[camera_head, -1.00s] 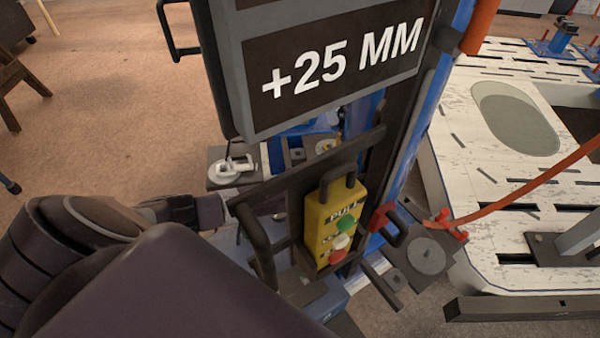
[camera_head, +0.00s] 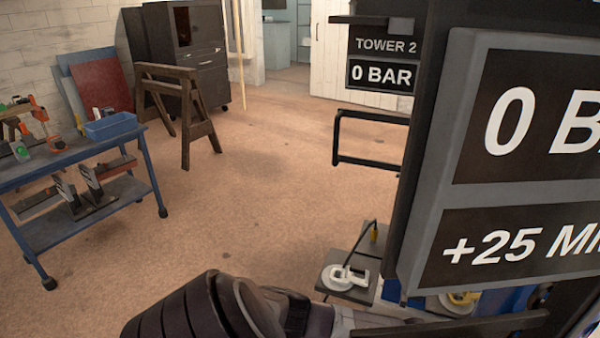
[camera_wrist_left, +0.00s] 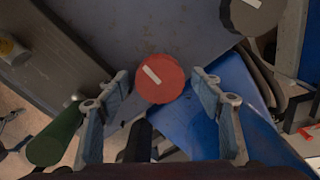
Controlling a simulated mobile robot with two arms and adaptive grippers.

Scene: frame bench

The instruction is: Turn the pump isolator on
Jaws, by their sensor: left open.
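In the left wrist view a round red knob (camera_wrist_left: 160,79) with a white bar mark lies just beyond and between the fingertips of my left gripper (camera_wrist_left: 160,84). The white bar slants from upper left to lower right. The fingers are open, one on each side, and do not seem to grip it. No label reading pump isolator shows, so I cannot tell for sure that this knob is it. In the head view my left arm shows at the bottom edge, its fingers out of sight. My right gripper is in neither view.
A dark round knob (camera_wrist_left: 254,14) with a white mark and a green cylinder (camera_wrist_left: 55,139) are close by. In the head view a large display panel (camera_head: 437,158) fills the right side. A blue cart (camera_head: 75,165) and a wooden trestle (camera_head: 180,110) stand left; open floor lies between.

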